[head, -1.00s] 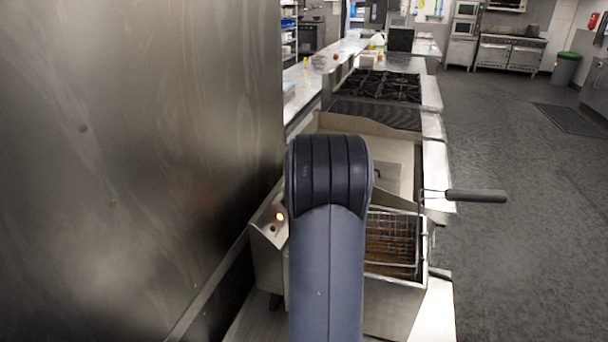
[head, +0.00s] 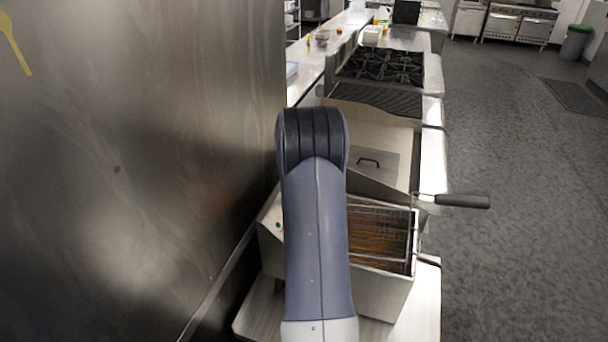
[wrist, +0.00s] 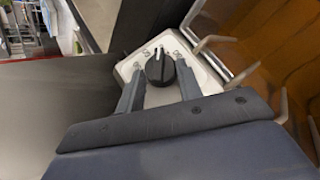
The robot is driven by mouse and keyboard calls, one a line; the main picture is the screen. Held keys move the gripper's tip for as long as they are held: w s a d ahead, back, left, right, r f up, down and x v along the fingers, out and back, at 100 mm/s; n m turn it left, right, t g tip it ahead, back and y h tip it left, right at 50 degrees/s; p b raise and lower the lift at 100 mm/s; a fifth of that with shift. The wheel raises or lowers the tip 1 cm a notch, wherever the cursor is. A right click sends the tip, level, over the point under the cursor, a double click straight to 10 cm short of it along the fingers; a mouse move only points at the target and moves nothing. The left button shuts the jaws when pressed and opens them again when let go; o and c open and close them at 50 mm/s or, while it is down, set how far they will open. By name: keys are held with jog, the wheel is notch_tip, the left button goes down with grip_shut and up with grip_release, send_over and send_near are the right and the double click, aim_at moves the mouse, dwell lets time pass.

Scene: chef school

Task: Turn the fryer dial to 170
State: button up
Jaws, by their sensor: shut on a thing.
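The fryer dial (wrist: 160,68) is a round black knob with a white pointer mark, on a light control plate. In the wrist view its mark points toward the top of the picture. The numbers around it are too small to read. My gripper (wrist: 158,72) has one finger on each side of the dial and is shut on it. In the head view the fryer (head: 375,293) stands right of my arm, which hides the dial and the gripper. Part of the fryer's control box (head: 270,228) shows left of my arm.
A wire basket (head: 385,228) sits in the fryer's oil, its dark handle (head: 462,201) jutting right over the floor. A metal wall (head: 140,180) stands close on the left. Beyond are a lidded basin (head: 375,160) and a stove (head: 385,66).

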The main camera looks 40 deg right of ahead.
jog(key=shift+f, duration=0.1)
dwell(0.3)
jog(key=o, duration=1)
jog(key=v, duration=1)
jog(key=shift+s+a+r, duration=0.1)
jog(key=shift+a+r, duration=0.1)
jog(key=shift+r, duration=0.15)
jog(key=x, duration=1)
jog(key=shift+d+f, duration=0.25)
jog(key=shift+f, duration=0.05)
